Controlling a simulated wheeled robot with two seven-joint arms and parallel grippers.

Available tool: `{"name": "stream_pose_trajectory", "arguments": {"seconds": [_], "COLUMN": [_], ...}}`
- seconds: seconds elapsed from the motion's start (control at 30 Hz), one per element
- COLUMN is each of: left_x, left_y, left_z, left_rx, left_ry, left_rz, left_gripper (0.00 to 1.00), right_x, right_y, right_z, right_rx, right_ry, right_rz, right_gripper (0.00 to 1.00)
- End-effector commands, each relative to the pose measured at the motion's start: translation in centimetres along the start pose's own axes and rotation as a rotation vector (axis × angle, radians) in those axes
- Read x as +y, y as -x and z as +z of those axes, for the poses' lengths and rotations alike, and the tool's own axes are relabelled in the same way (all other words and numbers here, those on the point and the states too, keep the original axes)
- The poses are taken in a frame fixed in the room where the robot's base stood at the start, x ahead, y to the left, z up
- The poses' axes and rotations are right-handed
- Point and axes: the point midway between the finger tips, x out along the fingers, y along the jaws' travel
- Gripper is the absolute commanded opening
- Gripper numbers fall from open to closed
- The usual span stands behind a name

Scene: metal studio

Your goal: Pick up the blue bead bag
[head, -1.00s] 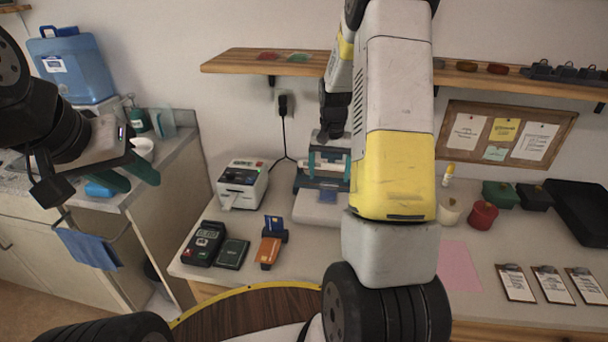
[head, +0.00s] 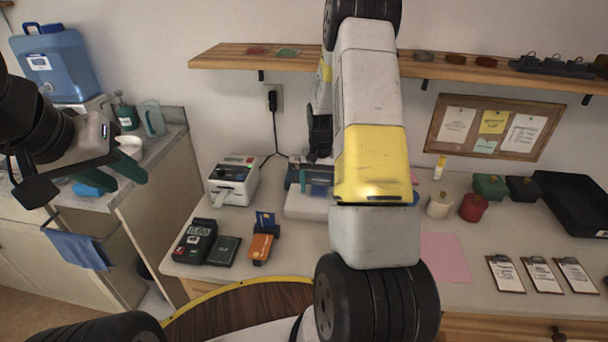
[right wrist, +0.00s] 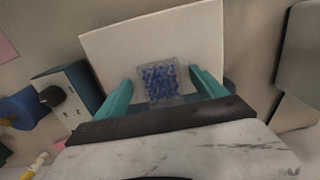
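The blue bead bag (right wrist: 160,82) is a small clear bag of blue beads lying on a white platform (right wrist: 110,50) in the right wrist view. My right gripper (right wrist: 164,85) is open, with one teal finger on either side of the bag and a gap showing at each side. In the head view the bag (head: 318,190) is a small blue patch on the white platform, partly hidden by my right arm. My left gripper (head: 118,176) is at the left, over the side counter, open and empty, its teal fingers apart.
A label printer (head: 232,182), a card terminal (head: 195,240) and an orange device (head: 261,246) stand left of the platform. White and red pots (head: 473,207), a pink sheet (head: 444,258) and clipboards are at the right. A wooden shelf (head: 440,70) hangs above.

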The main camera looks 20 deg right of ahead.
Motion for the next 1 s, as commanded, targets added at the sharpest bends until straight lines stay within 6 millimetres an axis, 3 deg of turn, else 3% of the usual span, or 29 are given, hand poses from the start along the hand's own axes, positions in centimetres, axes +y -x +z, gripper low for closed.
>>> {"name": "stream_pose_trajectory", "arguments": {"seconds": [0.03,0.3,0.37,0.67,0.93,1.0], "left_x": [0.0,0.0,0.0,0.0,0.0,0.0], "left_y": [0.0,0.0,0.0,0.0,0.0,0.0], "left_z": [0.0,0.0,0.0,0.0,0.0,0.0], "left_rx": [0.000,0.000,0.000,0.000,0.000,0.000], "left_ry": [0.000,0.000,0.000,0.000,0.000,0.000], "left_rz": [0.000,0.000,0.000,0.000,0.000,0.000], "left_gripper": [0.36,0.36,0.36,0.36,0.36,0.36], "right_x": [0.0,0.0,0.0,0.0,0.0,-0.3], "right_y": [0.0,0.0,0.0,0.5,3.6,3.8], "right_z": [0.0,0.0,0.0,0.0,-0.1,1.2], "right_rx": [0.000,0.000,0.000,0.001,0.004,-0.001], "right_ry": [0.000,0.001,0.001,0.001,0.001,0.003], "right_rz": [0.000,0.000,0.000,0.000,-0.001,0.000], "right_gripper": [0.72,0.19,0.11,0.10,0.10,0.10]}}
